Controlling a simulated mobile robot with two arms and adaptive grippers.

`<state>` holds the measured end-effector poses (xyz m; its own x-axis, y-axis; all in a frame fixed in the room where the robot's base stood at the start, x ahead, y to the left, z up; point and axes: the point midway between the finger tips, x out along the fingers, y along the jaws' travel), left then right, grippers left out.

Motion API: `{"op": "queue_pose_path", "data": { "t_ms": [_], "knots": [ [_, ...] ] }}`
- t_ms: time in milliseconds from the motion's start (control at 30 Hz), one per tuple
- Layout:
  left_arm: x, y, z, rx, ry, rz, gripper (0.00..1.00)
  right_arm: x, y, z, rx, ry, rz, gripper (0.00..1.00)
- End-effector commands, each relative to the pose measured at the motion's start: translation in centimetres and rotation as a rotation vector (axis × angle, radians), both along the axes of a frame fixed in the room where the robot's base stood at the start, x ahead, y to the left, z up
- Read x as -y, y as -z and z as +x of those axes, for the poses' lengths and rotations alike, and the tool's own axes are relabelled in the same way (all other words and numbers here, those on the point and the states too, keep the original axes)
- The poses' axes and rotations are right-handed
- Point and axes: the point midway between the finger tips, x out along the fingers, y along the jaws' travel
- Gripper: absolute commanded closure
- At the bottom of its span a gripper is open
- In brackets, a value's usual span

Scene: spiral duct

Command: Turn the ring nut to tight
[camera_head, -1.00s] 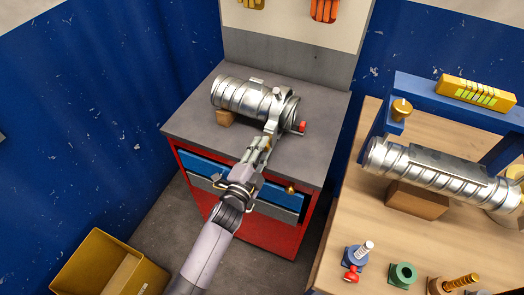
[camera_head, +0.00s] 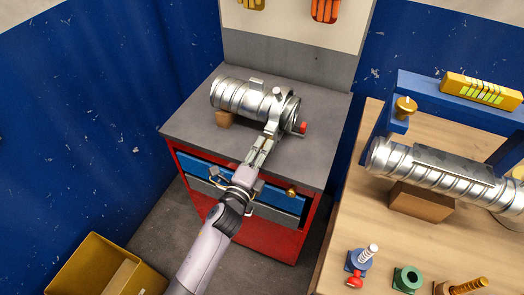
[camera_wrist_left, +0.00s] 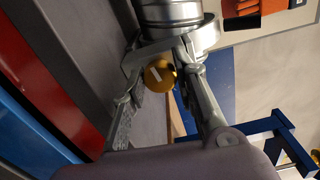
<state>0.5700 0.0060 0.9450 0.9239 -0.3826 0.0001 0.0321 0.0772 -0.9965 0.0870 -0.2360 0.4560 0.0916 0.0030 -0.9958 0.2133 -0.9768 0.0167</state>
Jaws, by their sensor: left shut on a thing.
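The ring nut (camera_head: 292,105) is a silver ring around the right end of a ribbed metal duct (camera_head: 238,97) lying on the grey cabinet top. A stub stands up from the ring, and a red knob (camera_head: 303,128) sits at its right. My left gripper (camera_head: 270,128) reaches up from the front and is shut on the ring nut's near side. In the left wrist view its two fingers (camera_wrist_left: 163,68) meet the silver ring (camera_wrist_left: 165,45), with a round gold piece (camera_wrist_left: 159,76) showing between them. The exact contact is partly hidden. My right gripper is not in view.
The duct rests on a brown block (camera_head: 224,119). The cabinet (camera_head: 185,125) has blue and grey drawers. A wooden bench (camera_head: 340,215) at the right holds another duct (camera_head: 440,170), a blue frame and several fittings. A yellow box (camera_head: 95,265) stands on the floor.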

Motion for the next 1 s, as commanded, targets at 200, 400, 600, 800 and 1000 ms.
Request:
{"op": "queue_pose_path", "data": {
  "t_ms": [200, 400, 600, 800, 1000],
  "knots": [
    [-0.04, 0.24, -0.06, -0.003, 0.0, 0.006, 1.0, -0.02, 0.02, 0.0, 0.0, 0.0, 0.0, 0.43],
    [-0.03, 0.24, -0.07, -0.003, 0.0, 0.005, 0.7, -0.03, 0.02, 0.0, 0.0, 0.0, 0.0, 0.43],
    [-0.02, 0.15, -0.05, -0.002, 0.0, 0.003, 0.57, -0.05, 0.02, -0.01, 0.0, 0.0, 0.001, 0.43],
    [-0.02, 0.13, -0.04, -0.001, 0.0, 0.003, 0.53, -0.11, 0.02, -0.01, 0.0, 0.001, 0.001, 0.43],
    [-0.12, 0.21, -0.3, -0.003, 0.0, 0.002, 0.53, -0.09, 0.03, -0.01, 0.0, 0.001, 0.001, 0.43]
  ]
}}
